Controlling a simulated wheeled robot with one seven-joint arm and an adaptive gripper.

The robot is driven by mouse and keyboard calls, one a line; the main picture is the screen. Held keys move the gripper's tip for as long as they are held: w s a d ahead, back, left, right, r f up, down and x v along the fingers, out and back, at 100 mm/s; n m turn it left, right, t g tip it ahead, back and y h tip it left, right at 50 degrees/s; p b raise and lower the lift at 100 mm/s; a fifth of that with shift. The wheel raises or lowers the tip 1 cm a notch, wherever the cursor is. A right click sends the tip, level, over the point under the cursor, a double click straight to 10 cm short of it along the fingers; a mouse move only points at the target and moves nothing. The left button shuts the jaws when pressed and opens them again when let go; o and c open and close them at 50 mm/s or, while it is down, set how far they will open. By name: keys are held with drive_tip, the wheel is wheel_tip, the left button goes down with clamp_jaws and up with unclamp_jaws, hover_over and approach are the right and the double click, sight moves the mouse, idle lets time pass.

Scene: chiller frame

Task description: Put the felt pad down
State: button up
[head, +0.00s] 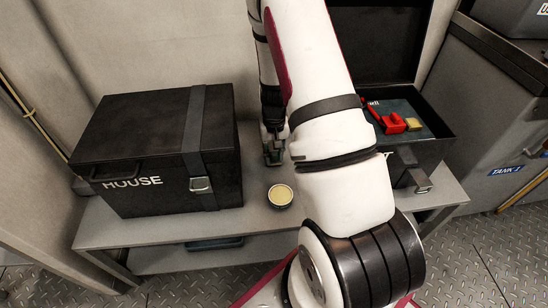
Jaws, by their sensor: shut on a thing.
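My gripper (273,157) points down over the grey bench, between the closed black case and the open one, just behind a small round tin. It is small in the head view and partly covered by my arm. It is shut on the felt pad, but the pad's shape and colour are hard to make out between the fingers. I cannot tell whether the pad touches the bench top (243,219).
The round tin (280,196) with pale yellow contents stands near the bench's front edge. A closed black case (150,125) marked "HOUSE" fills the left. An open black case (447,130) on the right holds a red item (391,122) and a small yellowish block (413,124).

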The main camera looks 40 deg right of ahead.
sight(274, 154)
drive_tip(key=shift+f, duration=0.3)
drive_tip(key=shift+f, duration=0.15)
drive_tip(key=o, duration=1)
wheel_tip(274, 154, up, 12)
drive_tip(key=p, duration=0.4)
drive_tip(key=shift+r+p, duration=0.25)
drive_tip(key=shift+p, duration=0.1)
